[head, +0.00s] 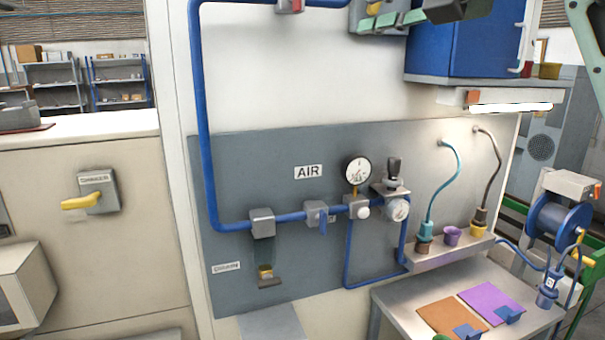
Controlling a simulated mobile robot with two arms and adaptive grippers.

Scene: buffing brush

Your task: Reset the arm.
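Neither of my grippers shows in the head view, so their pose and what they may hold cannot be seen. A pale grey-green piece (587,35) cuts into the top right corner; I cannot tell whether it is part of me. No buffing brush can be made out for sure.
A grey wall panel carries blue air pipes (205,120), a gauge (357,169) and a regulator (397,209). A small bench (400,305) at lower right bears orange (450,317) and purple (488,297) mats. A yellow-handled switch (82,202) is at left.

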